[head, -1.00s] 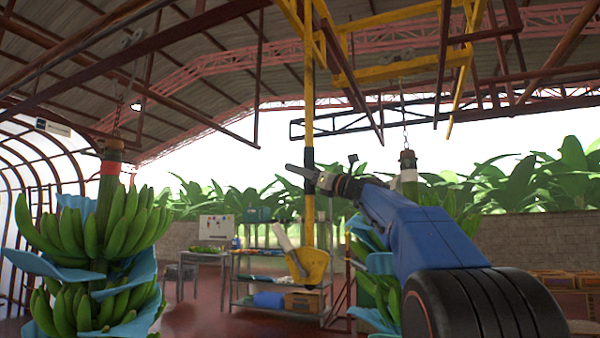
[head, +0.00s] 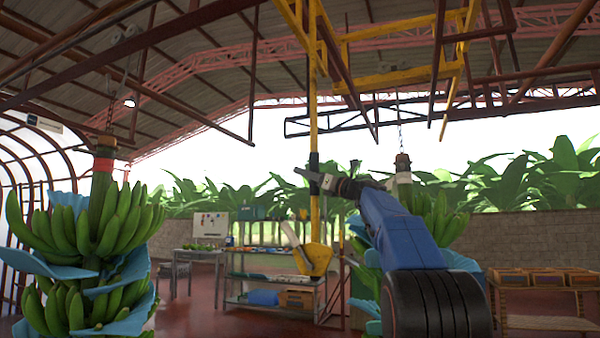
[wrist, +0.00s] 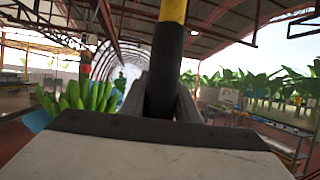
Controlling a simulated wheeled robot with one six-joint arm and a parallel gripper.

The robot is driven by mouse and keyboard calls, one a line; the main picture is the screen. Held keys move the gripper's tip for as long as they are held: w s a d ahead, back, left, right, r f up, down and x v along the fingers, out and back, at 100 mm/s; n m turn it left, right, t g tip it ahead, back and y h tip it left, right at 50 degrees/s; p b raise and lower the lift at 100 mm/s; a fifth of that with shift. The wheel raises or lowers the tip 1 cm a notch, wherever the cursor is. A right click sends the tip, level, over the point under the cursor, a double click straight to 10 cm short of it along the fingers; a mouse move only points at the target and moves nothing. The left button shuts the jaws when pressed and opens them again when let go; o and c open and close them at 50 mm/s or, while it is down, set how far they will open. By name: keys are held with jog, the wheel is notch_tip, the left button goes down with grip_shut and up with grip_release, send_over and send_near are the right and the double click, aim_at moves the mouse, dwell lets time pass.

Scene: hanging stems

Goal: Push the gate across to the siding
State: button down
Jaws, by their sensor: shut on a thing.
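A yellow pole (head: 314,105) hangs down from yellow overhead framework (head: 395,76), which I take to be the gate's; the joint between them is hard to make out. The pole has a black grip section (head: 314,164) and a yellow plate (head: 313,259) near its lower end. My gripper (head: 314,178) is shut on the pole at the black section. In the wrist view the black section (wrist: 166,65) stands between the two fingers (wrist: 163,100), with yellow above it. I cannot tell which overhead rail is the siding.
A banana bunch (head: 85,235) hangs at left, and another (head: 440,222) hangs behind my arm. A metal shelf (head: 270,283) stands behind the pole. Crates on a rack (head: 540,278) stand at right. Dark red beams (head: 130,40) cross overhead. Some floor at centre left is clear.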

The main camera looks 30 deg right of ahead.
jog(key=w+d, duration=0.3)
jog(key=d, duration=0.1)
jog(key=shift+f, duration=0.25)
jog(key=c, duration=1.4)
grip_release()
jog(key=shift+s, duration=0.1)
jog(key=shift+a, duration=0.1)
jog(key=shift+s, duration=0.1)
jog(key=v, duration=1.7)
jog(key=shift+s, duration=0.15)
